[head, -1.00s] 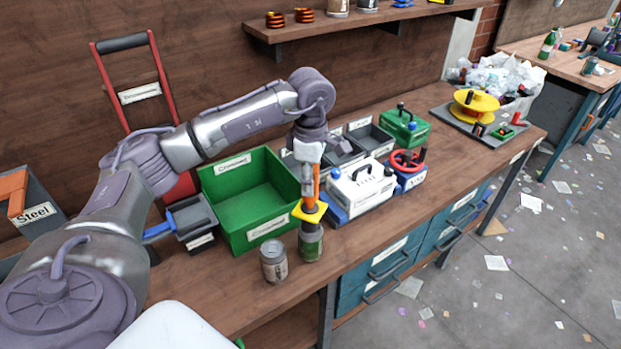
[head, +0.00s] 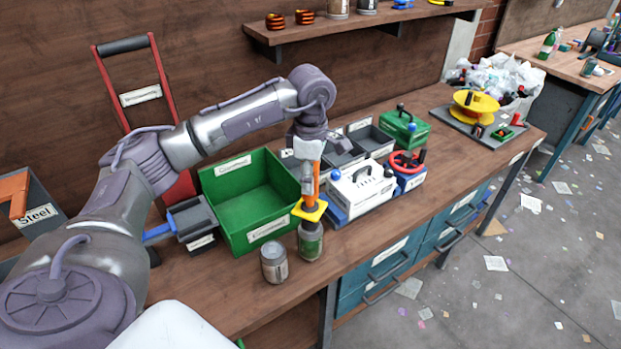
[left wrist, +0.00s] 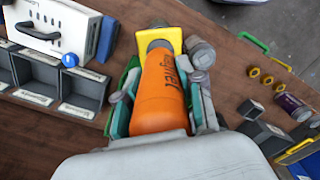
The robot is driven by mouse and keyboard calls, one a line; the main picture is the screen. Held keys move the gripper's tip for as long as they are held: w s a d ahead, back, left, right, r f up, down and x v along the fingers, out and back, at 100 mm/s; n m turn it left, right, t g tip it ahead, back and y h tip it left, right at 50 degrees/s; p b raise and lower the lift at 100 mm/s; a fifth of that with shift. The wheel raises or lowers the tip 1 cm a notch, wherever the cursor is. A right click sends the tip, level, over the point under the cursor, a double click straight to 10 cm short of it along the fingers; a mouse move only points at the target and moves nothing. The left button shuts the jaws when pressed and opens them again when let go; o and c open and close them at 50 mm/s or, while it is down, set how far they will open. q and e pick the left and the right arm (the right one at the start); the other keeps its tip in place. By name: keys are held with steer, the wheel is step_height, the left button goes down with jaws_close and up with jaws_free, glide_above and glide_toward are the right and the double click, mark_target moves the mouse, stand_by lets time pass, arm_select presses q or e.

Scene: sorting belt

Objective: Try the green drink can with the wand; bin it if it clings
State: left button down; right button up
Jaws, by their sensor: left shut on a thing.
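My left gripper (head: 309,168) is shut on the orange wand (head: 311,187), which points down and has a yellow square collar (head: 310,211). The green drink can (head: 311,243) stands upright on the bench directly under the wand. The wand's lower end appears to meet the can's top; I cannot tell whether it clings. In the left wrist view the wand (left wrist: 160,95) lies between my fingers, and the collar and wand hide most of the can. The green bin (head: 222,190) stands just behind and left of the can. My right gripper is not in view.
A plain grey can (head: 274,262) stands close left of the green can. A white box with a handle (head: 362,190) is close right of the wand. Small grey trays (head: 372,138) stand behind it. The bench front right of the cans is clear.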

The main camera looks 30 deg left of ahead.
arm_select(q)
steer(key=shift+r+p, duration=0.5)
steer(key=shift+r, duration=0.55)
steer(key=shift+r+p, duration=1.15)
steer(key=shift+r, duration=0.75)
step_height(320, 180, up, 11)
steer(key=p, duration=0.6)
steer(key=shift+f+p, duration=0.2)
steer(key=shift+p, duration=0.2)
steer(key=shift+a, duration=0.1)
